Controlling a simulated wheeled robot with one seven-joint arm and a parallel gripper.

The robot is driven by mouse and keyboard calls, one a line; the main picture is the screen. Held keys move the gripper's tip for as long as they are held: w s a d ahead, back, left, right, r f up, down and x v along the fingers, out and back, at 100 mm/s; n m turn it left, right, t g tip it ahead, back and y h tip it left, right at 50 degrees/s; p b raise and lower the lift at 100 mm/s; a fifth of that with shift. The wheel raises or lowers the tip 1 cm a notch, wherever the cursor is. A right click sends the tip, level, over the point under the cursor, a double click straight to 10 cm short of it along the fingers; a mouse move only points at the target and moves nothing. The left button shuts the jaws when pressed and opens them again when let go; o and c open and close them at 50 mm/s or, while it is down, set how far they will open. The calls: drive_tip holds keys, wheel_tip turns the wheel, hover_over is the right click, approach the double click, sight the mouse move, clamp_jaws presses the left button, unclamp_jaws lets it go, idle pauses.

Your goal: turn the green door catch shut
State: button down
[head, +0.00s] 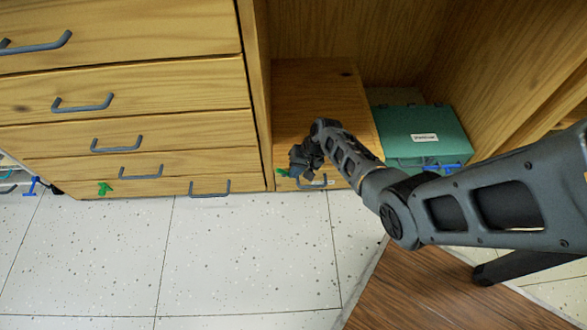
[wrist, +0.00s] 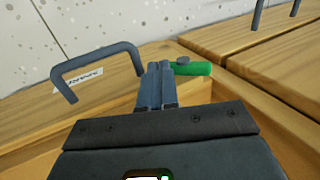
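A green catch (wrist: 195,68) with a grey pivot knob lies roughly level across the picture in the wrist view. In the head view the green catch (head: 282,172) shows just left of my gripper, at the upper left of the wooden door front below the open bay. My gripper (wrist: 158,72) has its two fingers together, with nothing visible between them. The fingertips are right beside the catch's pivot end and overlap it in the picture; I cannot tell whether they touch. In the head view, my gripper (head: 300,163) hides part of that front.
A grey handle (wrist: 95,65) with a label stands close beside the fingers. A drawer cabinet (head: 120,90) on the left carries another green catch (head: 104,189). A teal box (head: 425,135) with a blue catch (head: 445,167) is at right. Speckled floor (head: 240,260) in front is clear.

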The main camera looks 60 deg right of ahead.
drive_tip(key=shift+s+d+f, duration=0.1)
drive_tip(key=shift+s+f, duration=0.05)
drive_tip(key=shift+f, duration=0.65)
drive_tip(key=shift+f+b, duration=0.2)
drive_tip(key=shift+b, duration=0.1)
idle(0.4)
